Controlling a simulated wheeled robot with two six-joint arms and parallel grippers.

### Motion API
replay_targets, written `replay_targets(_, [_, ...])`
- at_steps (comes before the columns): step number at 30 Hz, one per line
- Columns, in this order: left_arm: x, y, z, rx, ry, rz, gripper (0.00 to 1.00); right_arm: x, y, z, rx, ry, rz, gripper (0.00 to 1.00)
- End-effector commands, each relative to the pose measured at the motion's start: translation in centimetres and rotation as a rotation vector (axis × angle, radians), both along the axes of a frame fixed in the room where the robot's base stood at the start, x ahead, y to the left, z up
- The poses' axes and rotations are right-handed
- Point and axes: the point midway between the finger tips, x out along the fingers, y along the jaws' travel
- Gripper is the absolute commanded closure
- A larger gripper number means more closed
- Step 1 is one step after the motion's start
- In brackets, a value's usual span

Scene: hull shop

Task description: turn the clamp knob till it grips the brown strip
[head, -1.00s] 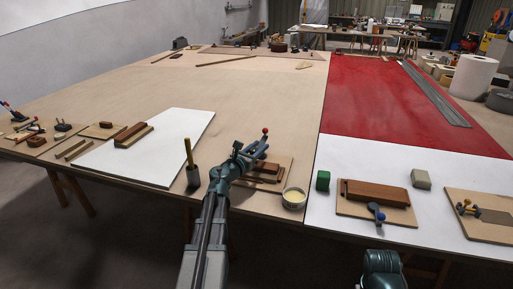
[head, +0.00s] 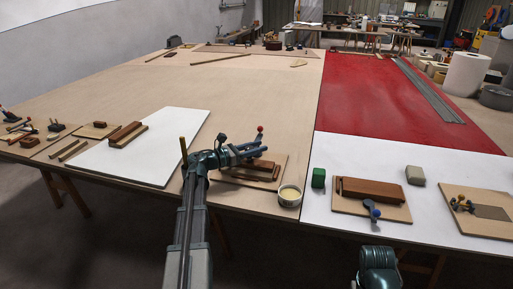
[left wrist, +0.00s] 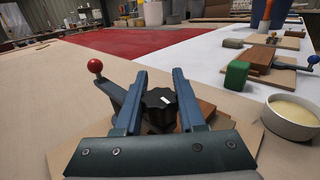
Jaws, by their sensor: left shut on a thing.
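The clamp knob (left wrist: 159,99) is black and lobed with a white mark on top, in the left wrist view. My left gripper (left wrist: 161,78) has its two fingers on either side of it and is shut on it. In the head view, this gripper (head: 258,151) reaches over the clamp and hides the knob. The clamp's red-ball lever (left wrist: 96,66) sticks out to the left; its ball also shows in the head view (head: 260,129). The brown strip (head: 262,164) lies on a pale board beside the clamp. Whether the clamp touches the strip is hidden.
A round pot of cream paste (head: 289,195) stands right of the board, near the front edge. A green block (head: 318,178) is beyond it. Another board with a brown block and blue-knobbed clamp (head: 372,208) lies to the right. A yellow stick (head: 183,147) stands close left of my arm.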

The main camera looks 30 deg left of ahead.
Motion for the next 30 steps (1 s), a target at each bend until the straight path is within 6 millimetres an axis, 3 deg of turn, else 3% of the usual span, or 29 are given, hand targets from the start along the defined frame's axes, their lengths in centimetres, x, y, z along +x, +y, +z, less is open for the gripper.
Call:
replay_targets(11, [0.06, -0.02, 0.02, -0.001, -0.001, -0.003, 1.0, 0.0, 0.0, 0.01, 0.0, 0.0, 0.0, 0.5])
replay_targets(12, [0.06, -0.02, 0.02, -0.001, -0.001, -0.003, 0.56, 0.0, 0.0, 0.01, 0.0, 0.0, 0.0, 0.5])
replay_targets(16, [0.06, -0.02, 0.02, -0.001, -0.001, -0.002, 0.32, 0.0, 0.0, 0.01, 0.0, 0.0, 0.0, 0.5])
replay_targets(30, [0.03, -0.02, 0.51, 0.0, 0.0, -0.002, 0.31, 0.0, 0.0, 0.5, 0.0, 0.0, 0.0, 0.5])
